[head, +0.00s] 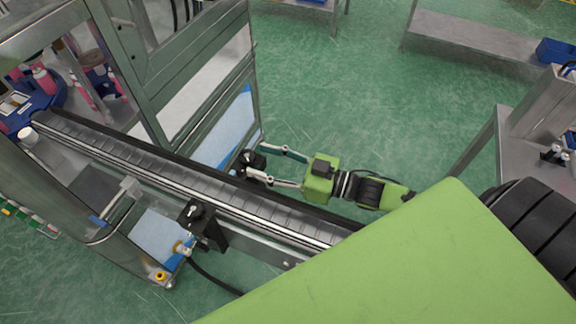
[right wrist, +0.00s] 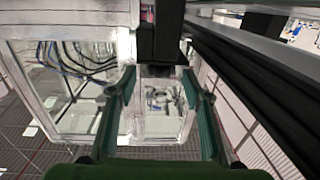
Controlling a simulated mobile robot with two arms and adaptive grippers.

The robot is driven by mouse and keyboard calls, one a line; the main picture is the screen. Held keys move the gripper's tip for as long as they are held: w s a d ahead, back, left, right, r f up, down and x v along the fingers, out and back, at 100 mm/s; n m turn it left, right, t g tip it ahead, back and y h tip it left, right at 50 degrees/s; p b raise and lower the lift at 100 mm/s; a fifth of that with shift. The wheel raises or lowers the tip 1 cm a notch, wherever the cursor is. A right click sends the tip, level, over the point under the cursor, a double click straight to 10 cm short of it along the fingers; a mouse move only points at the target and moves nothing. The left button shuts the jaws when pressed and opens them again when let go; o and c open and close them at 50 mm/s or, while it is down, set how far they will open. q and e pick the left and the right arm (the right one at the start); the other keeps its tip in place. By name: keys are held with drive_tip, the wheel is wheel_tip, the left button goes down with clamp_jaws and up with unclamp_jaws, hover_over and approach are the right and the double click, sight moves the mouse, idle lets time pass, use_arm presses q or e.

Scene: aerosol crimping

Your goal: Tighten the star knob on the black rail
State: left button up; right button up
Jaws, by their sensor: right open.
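The black star knob (head: 247,159) sits on the far side of the conveyor, by the black rail (head: 300,207). My right gripper (head: 258,160) is open, with its two fingertips reaching to either side of the knob; I cannot tell whether they touch it. In the right wrist view the open fingers of my right gripper (right wrist: 158,90) point ahead, with a dark block (right wrist: 163,35) between and above their tips. The knob's shape is too small and dark to make out. The rail runs at the right of that view (right wrist: 255,85). My left gripper is not in view.
The conveyor belt (head: 190,175) runs diagonally beside a metal-framed cabinet (head: 190,75). A black bracket (head: 203,222) stands on its near side. A steel table (head: 470,45) is at the back right. Green floor (head: 340,100) is open behind my right gripper.

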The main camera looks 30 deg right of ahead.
drive_tip(key=v, duration=0.7)
drive_tip(key=shift+s, duration=0.15)
drive_tip(key=shift+d, duration=0.1)
